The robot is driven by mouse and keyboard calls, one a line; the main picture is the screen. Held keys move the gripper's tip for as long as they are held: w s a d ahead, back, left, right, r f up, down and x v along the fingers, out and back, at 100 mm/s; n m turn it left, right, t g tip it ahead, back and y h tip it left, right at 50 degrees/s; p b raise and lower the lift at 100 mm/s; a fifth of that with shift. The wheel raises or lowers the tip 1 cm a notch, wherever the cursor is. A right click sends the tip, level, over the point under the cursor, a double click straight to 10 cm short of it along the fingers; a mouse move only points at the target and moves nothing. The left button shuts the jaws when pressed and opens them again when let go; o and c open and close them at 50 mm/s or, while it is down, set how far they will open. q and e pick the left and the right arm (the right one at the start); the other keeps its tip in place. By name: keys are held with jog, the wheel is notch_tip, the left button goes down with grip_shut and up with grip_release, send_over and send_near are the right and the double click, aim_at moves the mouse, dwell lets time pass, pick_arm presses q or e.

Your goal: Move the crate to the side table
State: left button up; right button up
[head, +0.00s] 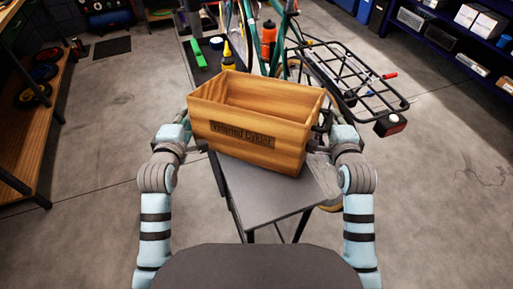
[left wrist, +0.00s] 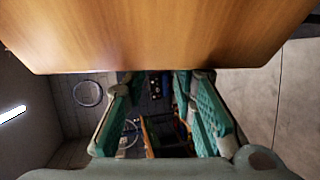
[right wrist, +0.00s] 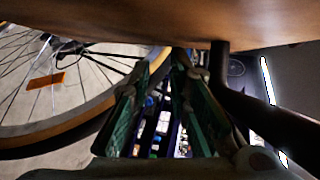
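The crate (head: 255,148) is an open, empty-looking wooden box with a dark label on its front, in the middle of the head view. It is over a grey table top (head: 268,198); its underside is hidden, so I cannot tell whether it rests there. My left gripper (left wrist: 156,84) is at the crate's left side. Its fingers are apart with nothing seen between them, and the crate wall crosses the top of the left wrist view. My right gripper (right wrist: 166,66) is at the right side, fingers apart with a narrower gap. Both fingertips are largely hidden in the head view.
Behind the crate, a dark bench strip holds a yellow bottle (head: 228,54) and a green object (head: 198,52). A bike with a black rear rack (head: 350,82) stands close behind right. A wooden shelf (head: 45,125) is at left. Open floor lies on both sides.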

pick_arm(q)
jog(key=shift+s+a+f+b, duration=0.1)
jog(key=shift+a+f+b, duration=0.1)
jog(key=shift+f+b, duration=0.9)
jog(key=o, duration=0.5)
jog(key=shift+a, duration=0.25)
pick_arm(e)
jog(key=shift+s+d+f, duration=0.1)
jog(key=shift+d+f, duration=0.15)
jog(key=shift+f, duration=0.3)
jog(key=shift+d+f, duration=0.2)
jog(key=shift+f, duration=0.35)
jog(key=o, duration=0.5)
jog(key=shift+c, duration=0.2)
pick_arm(q)
jog(key=v, duration=1.2)
pick_arm(e)
jog(key=v, duration=1.2)
